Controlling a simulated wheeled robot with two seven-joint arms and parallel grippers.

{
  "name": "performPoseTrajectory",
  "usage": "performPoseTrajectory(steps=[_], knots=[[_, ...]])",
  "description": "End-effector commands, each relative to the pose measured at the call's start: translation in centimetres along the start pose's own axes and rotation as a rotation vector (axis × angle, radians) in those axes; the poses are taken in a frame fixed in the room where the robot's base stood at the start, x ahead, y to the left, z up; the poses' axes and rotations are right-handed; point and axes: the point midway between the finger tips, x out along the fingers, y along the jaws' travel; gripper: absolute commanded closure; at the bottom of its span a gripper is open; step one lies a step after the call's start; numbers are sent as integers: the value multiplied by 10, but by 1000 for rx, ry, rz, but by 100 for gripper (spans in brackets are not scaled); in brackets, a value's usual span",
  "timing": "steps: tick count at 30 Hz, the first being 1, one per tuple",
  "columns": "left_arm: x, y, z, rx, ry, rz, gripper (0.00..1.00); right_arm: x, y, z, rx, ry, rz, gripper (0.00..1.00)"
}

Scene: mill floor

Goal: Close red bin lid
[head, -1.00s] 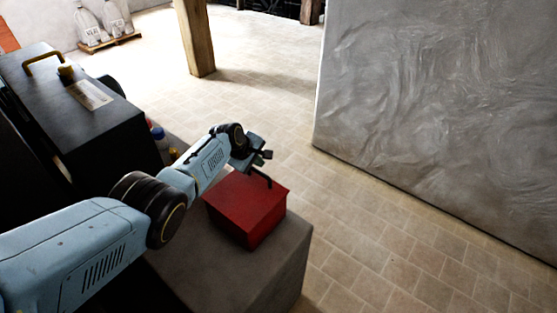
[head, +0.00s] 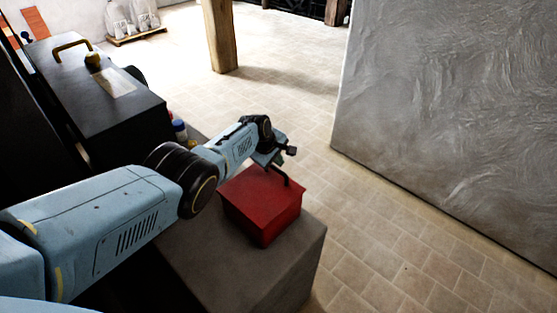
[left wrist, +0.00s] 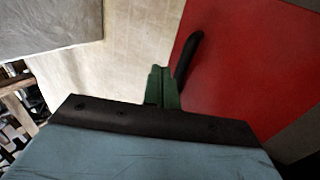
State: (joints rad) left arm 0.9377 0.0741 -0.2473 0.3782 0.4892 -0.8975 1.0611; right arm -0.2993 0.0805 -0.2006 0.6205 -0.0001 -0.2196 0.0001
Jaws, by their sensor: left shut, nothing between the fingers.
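A red bin (head: 262,205) stands on a grey block, and its red lid lies flat across the top, looking shut. The lid also fills the right of the left wrist view (left wrist: 255,75). A dark curved handle (head: 281,172) rises at the lid's far edge; it shows in the left wrist view too (left wrist: 188,55). My left gripper (head: 287,152) is at the far side of the bin, close to the handle. Its green fingers (left wrist: 162,85) are together and empty, beside the handle. Whether they touch the bin I cannot tell. My right gripper is out of view.
The grey block (head: 290,270) carries the bin near its right edge. A black case (head: 95,95) with a yellow handle is at the left, with small bottles (head: 180,130) beside it. A grey wall (head: 450,110) and a wooden post (head: 220,35) stand beyond open tiled floor.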

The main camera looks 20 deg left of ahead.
Motion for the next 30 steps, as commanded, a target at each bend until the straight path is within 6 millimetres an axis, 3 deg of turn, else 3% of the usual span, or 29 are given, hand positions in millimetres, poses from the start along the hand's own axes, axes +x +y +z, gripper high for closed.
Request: performPoseTrajectory(steps=[8,21,30], knots=[[-21,12,-1,-2,2,1,100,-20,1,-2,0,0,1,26],[-78,45,-5,-13,6,1,100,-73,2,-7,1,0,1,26],[-85,49,-6,-15,7,0,100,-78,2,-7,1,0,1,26]])
